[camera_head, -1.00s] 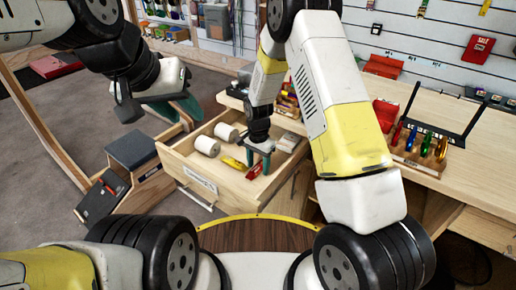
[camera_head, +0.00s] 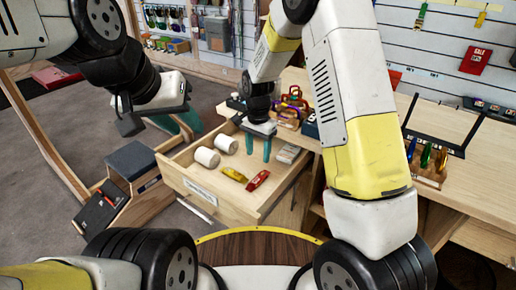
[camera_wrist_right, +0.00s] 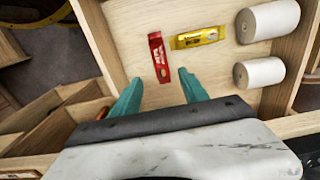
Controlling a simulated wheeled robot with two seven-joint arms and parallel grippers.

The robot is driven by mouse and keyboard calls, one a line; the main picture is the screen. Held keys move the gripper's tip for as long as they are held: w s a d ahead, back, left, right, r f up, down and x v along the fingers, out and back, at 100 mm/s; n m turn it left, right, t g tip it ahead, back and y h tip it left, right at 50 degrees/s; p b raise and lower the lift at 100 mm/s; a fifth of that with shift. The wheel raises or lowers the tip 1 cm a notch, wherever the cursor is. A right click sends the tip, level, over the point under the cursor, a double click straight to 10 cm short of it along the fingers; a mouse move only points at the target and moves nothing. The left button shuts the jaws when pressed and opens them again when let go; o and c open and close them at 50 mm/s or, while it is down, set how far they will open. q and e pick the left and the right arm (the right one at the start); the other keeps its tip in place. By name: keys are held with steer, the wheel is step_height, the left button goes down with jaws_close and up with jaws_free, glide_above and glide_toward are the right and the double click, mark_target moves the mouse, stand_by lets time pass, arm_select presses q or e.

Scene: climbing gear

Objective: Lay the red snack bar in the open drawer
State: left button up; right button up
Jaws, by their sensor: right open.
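The red snack bar (camera_head: 257,181) lies flat on the floor of the open drawer (camera_head: 206,187), beside a yellow bar (camera_head: 233,174). In the right wrist view the red bar (camera_wrist_right: 160,58) lies beyond my fingertips, apart from them, left of the yellow bar (camera_wrist_right: 199,38). My right gripper (camera_head: 258,156) is open and empty above the drawer; its green fingers (camera_wrist_right: 160,92) are spread in the right wrist view. My left gripper (camera_head: 168,127) is held off to the left, away from the drawer; its finger gap is not clear.
A wooden box (camera_head: 128,185) stands left of the drawer.

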steer(key=s+d+r+n+t+y, duration=0.15)
steer(key=s+d+r, duration=0.25)
steer(key=r, duration=0.5)
steer(key=s+d+r+n+t+y, duration=0.15)
steer(key=s+d+r, duration=0.3)
steer(key=r, duration=0.55)
steer(key=s+d+r+n+t, duration=0.1)
steer(key=s+d+r+n, duration=0.1)
steer(key=s, duration=0.5)
steer(key=s+d+r+n+t, duration=0.2)
steer(key=s+d+r, duration=0.1)
steer(key=s, duration=0.4)
steer(key=shift+s+d+r+n+h, duration=0.15)
steer(key=shift+s+r+n+h, duration=0.2)
steer(key=shift+r, duration=0.4)
